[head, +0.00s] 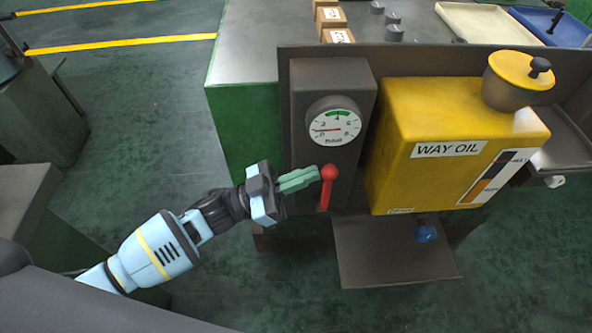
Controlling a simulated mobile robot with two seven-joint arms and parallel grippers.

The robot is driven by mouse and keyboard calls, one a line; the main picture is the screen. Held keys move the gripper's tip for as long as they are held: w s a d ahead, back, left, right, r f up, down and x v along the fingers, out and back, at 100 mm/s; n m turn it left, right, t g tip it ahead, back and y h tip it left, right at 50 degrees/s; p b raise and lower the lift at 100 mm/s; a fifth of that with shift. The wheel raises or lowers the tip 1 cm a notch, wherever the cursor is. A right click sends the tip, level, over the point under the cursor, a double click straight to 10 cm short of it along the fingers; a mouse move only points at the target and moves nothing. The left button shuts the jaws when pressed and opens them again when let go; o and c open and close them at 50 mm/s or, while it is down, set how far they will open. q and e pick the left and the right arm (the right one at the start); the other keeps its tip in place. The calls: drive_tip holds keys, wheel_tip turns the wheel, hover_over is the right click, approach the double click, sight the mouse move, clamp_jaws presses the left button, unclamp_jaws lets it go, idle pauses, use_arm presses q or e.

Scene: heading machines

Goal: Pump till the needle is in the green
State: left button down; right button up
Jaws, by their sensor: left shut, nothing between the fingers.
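The round white gauge (334,121) is on a dark grey housing (304,90). Its green band is at the top of the dial, and its red needle points left, low on the scale and outside the green. Below it is a red pump lever (325,197) with a round red knob (329,172) at its upper end. My left gripper (317,174) is shut and empty, its green fingertips just left of the knob, touching it or very close; I cannot tell which. My right gripper is not in view.
A yellow way oil tank (394,137) with a round cap (512,83) stands right of the housing. Small boxes (333,17) and trays (487,22) lie behind. Open floor is at left.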

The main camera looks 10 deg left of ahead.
use_arm(q)
drive_tip(key=shift+d, duration=0.1)
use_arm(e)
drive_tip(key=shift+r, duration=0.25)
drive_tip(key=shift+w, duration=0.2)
use_arm(q)
drive_tip(key=shift+f+g, duration=0.1)
drive_tip(key=shift+g, duration=0.2)
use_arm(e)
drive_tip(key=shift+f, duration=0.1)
